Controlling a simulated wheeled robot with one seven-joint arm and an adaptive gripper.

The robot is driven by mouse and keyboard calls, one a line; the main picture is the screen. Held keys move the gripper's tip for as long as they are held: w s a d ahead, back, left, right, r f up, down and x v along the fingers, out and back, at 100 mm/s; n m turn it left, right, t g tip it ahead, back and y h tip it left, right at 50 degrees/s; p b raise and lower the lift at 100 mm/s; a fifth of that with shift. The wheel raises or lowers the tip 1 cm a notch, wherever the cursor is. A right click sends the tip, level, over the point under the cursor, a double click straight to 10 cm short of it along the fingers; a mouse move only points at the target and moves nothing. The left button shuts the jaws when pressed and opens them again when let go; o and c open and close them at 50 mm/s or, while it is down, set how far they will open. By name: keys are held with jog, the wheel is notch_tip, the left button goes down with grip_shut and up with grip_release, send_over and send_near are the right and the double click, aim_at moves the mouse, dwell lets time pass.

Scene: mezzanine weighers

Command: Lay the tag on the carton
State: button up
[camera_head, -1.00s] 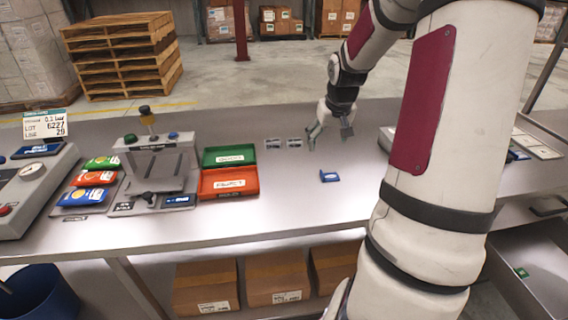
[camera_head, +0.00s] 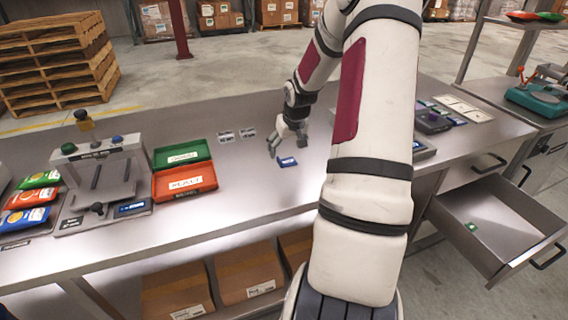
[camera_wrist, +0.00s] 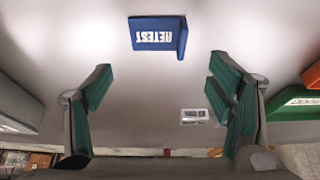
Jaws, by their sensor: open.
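The blue tag (camera_head: 288,162), lettered RETEST, lies on the grey bench; it also shows in the wrist view (camera_wrist: 157,33), with one end bent up. My gripper (camera_head: 287,149) is open and empty, just above and behind the tag in the head view. In the wrist view the tag lies beyond the fingertips (camera_wrist: 160,72), roughly centred between them, not touched. Brown cartons with white labels stand below the bench top: one at left (camera_head: 178,291), one in the middle (camera_head: 248,272), and one partly hidden by my arm (camera_head: 296,245). Which carton is meant cannot be told.
A green tray (camera_head: 182,153) and a red REJECT tray (camera_head: 184,181) stand left of the tag, beside a grey device (camera_head: 97,170). An open drawer (camera_head: 500,215) juts out at right. Bench around the tag is clear.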

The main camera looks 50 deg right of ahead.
aim_at(284, 158)
jog(key=x, duration=0.4)
jog(key=shift+d+f, duration=0.15)
jog(key=shift+d, duration=0.05)
jog(key=shift+c, duration=0.2)
grip_shut()
